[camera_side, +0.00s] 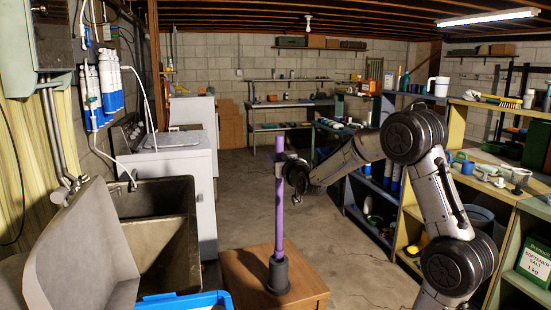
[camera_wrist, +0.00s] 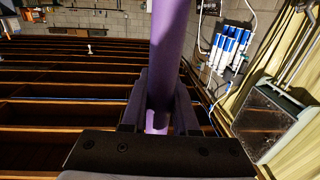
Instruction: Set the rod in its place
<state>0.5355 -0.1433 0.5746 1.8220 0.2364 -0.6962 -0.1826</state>
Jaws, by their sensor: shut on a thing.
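The purple rod (camera_side: 279,215) stands upright in the side view. Its lower end meets the mouth of a dark grey cylindrical holder (camera_side: 278,276) on a wooden table (camera_side: 245,272). How deep the rod sits in the holder cannot be told. My gripper (camera_side: 281,168) comes from the right and is shut on the upper part of the rod, with a short length of rod showing above it. In the wrist view the rod (camera_wrist: 168,45) runs between the two fingers of my gripper (camera_wrist: 160,100); the holder does not show there.
A blue-rimmed tray (camera_side: 185,300) lies at the front, left of the table. A stone sink (camera_side: 160,225) and a white washer (camera_side: 175,160) stand at the left. Shelves with jars and tools (camera_side: 490,180) line the right. The floor behind the table is clear.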

